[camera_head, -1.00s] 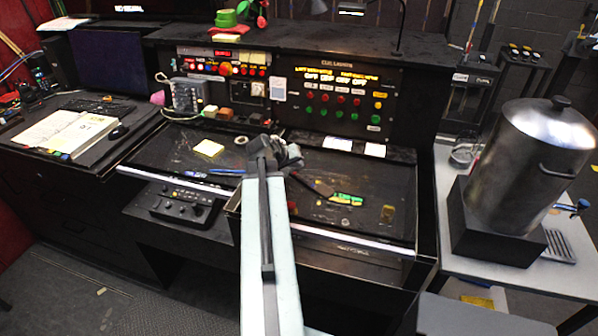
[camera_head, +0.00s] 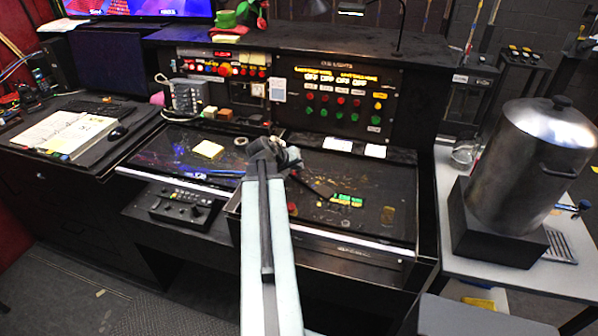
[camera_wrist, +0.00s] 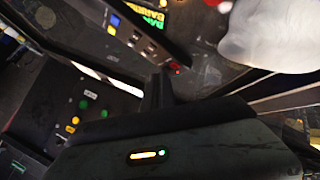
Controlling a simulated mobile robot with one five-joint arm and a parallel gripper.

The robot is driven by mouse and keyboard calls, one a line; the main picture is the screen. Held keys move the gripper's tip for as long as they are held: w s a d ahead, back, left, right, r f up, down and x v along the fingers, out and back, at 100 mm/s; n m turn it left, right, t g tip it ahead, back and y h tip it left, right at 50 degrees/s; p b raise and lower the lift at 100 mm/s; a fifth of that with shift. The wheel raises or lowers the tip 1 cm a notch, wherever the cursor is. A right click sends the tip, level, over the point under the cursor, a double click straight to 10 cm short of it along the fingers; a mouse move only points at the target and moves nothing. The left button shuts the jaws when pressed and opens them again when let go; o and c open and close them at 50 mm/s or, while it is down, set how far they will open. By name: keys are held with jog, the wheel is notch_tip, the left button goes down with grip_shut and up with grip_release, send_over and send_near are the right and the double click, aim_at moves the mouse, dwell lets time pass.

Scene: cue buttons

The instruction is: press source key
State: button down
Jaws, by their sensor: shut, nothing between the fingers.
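I cannot pick out a key marked source in either view; the labels are too small to read. In the head view, small buttons sit on the cue lights panel (camera_head: 340,100), in red, green and yellow rows, and on the red-lit panel (camera_head: 222,68) left of it. A black control box (camera_head: 187,205) with small knobs or keys lies at the front left of the desk. My gripper (camera_head: 272,152) is shut and empty, above the middle of the desk and apart from the panels. In the wrist view, my gripper (camera_wrist: 158,92) is dark and blurred.
A lit screen (camera_head: 140,8) stands at the back left, above a dark monitor (camera_head: 107,62). A large steel pot (camera_head: 530,165) sits on a black block at the right. Open floor lies at the front left.

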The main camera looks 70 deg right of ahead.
jog(key=shift+r+p, duration=0.65)
jog(key=shift+r, duration=0.05)
notch_tip(320, 180, up, 5)
jog(key=p, duration=0.5)
jog(key=shift+r, duration=0.1)
dwell(0.4)
